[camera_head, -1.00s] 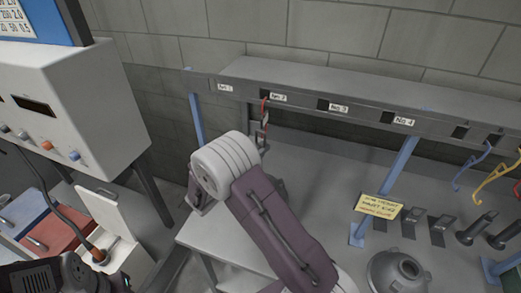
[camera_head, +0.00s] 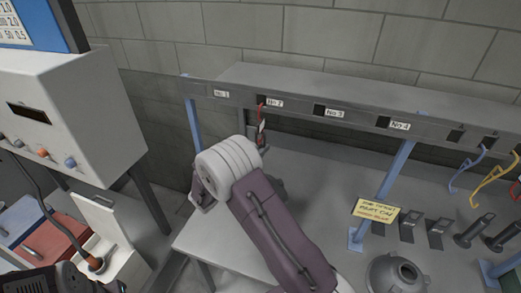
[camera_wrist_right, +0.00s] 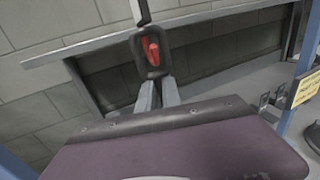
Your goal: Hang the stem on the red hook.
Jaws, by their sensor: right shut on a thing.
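In the right wrist view the stem (camera_wrist_right: 138,55) is a dark strip with a slotted end. Red shows inside the slot (camera_wrist_right: 153,50); I cannot tell whether the hook passes through it. My right gripper (camera_wrist_right: 158,95) is shut on the stem, its fingers at the slotted end. In the head view my wrist hides the fingers.
The grey rail (camera_head: 300,105) carries several number labels. A blue post (camera_head: 383,195) and a yellow sign (camera_head: 376,211) stand right of my arm. Blue (camera_head: 468,168) and yellow (camera_head: 492,180) hooks hang farther right. Several dark brackets and a grey dome (camera_head: 397,272) are on the bench.

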